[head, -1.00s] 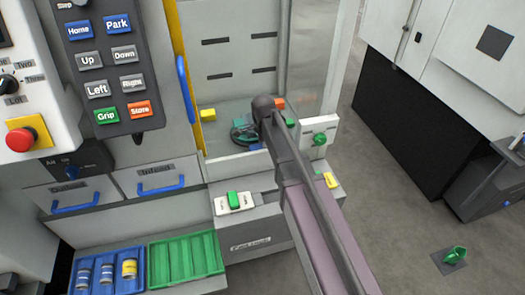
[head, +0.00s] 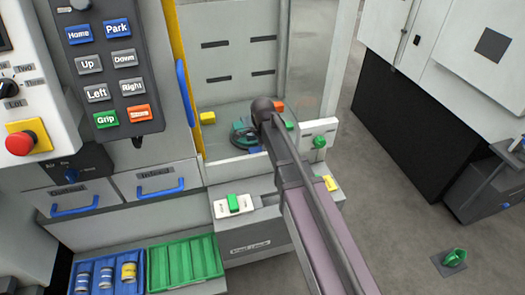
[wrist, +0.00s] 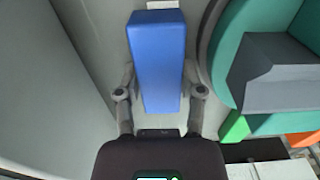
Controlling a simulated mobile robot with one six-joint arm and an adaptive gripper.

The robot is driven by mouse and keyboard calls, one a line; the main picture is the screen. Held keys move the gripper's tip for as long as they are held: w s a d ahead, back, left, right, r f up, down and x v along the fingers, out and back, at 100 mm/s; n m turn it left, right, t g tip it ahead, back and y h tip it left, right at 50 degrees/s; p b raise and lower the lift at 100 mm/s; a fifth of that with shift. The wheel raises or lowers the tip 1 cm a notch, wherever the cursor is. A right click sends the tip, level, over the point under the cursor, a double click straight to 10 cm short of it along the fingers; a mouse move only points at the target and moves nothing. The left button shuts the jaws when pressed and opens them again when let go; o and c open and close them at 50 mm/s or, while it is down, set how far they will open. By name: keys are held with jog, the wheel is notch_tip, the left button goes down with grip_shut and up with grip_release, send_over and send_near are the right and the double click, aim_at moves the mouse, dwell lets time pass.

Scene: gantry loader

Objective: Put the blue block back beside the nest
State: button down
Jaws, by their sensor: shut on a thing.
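The blue block (wrist: 157,62) is between my gripper's two fingers (wrist: 158,80) in the wrist view, and the gripper is shut on it. Its long side runs away from the palm. The round teal fixture with a grey wedge-shaped part (wrist: 285,75), which looks like the nest, is just right of the block, with a gap between them in the picture. In the head view the teal fixture (head: 242,134) sits on the cell floor, partly behind the end of my arm. I cannot tell whether the block touches the floor.
A yellow block (head: 207,118) lies left of the fixture, and an orange piece (head: 278,107) lies behind my arm's end. Green (wrist: 235,127) and orange (wrist: 300,139) pieces lie close by the fixture. The cell's front wall (head: 237,168) and clear side panel (head: 312,75) bound the space.

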jog(key=shift+r, duration=0.15)
notch_tip(320, 180, up, 10)
jog(key=p, duration=0.9)
jog(key=shift+f+p, duration=0.2)
jog(key=shift+p, duration=0.2)
jog(key=shift+r, duration=0.1)
notch_tip(320, 180, up, 10)
jog(key=p, duration=1)
jog(key=shift+s, duration=0.1)
